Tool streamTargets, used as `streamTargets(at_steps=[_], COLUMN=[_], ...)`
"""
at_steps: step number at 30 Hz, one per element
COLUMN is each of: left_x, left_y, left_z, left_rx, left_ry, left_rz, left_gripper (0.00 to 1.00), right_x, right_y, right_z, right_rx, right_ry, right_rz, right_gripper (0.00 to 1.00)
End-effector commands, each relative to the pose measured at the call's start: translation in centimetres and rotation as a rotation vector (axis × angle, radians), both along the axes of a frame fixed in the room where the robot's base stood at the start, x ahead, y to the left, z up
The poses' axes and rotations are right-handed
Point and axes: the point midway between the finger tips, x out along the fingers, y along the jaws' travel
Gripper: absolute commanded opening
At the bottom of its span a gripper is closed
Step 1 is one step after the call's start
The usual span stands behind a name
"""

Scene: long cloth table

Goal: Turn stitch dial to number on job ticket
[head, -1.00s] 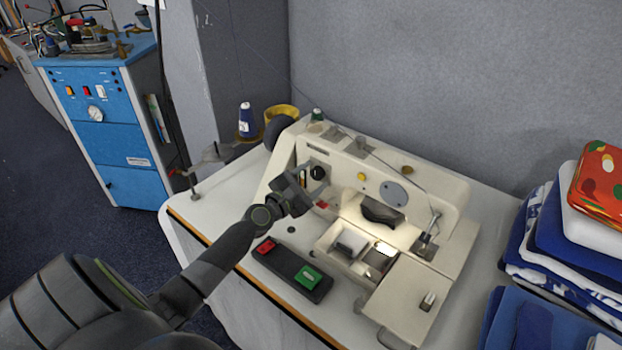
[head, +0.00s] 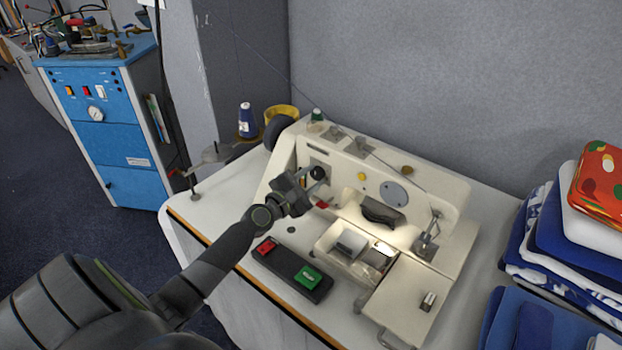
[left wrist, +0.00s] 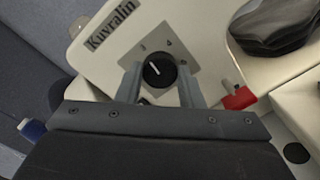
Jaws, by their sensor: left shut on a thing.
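The stitch dial (head: 317,173) is a round black knob on the left part of the cream sewing machine (head: 440,190). In the left wrist view the dial (left wrist: 158,71) has a white pointer line slanting up to the left, on a grey plate with small marks too blurred to read. My left gripper (head: 308,178) is at the machine's front face, its two fingers on either side of the dial; in the left wrist view the gripper (left wrist: 159,84) is shut on it. I cannot make out a job ticket. My right gripper is not in view.
A red lever (left wrist: 240,98) sticks out just right of the dial. A box with red and green buttons (head: 292,270) lies in front of the machine. A blue thread cone (head: 246,122) stands behind left. Folded cloths (head: 560,240) are stacked at the right.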

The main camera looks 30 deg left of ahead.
Motion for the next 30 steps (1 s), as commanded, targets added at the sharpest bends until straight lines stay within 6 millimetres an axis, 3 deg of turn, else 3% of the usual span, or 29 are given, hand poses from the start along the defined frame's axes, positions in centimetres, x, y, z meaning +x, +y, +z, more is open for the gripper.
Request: streamTargets(at_steps=[30], left_x=[-0.06], left_y=[-0.06], left_z=[-0.13], left_rx=[0.923], left_ry=[-0.07], left_rz=[-0.002], left_gripper=[0.11], right_x=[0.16], right_y=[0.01], right_z=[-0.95], right_rx=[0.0], right_ry=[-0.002], right_rz=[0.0], right_gripper=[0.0])
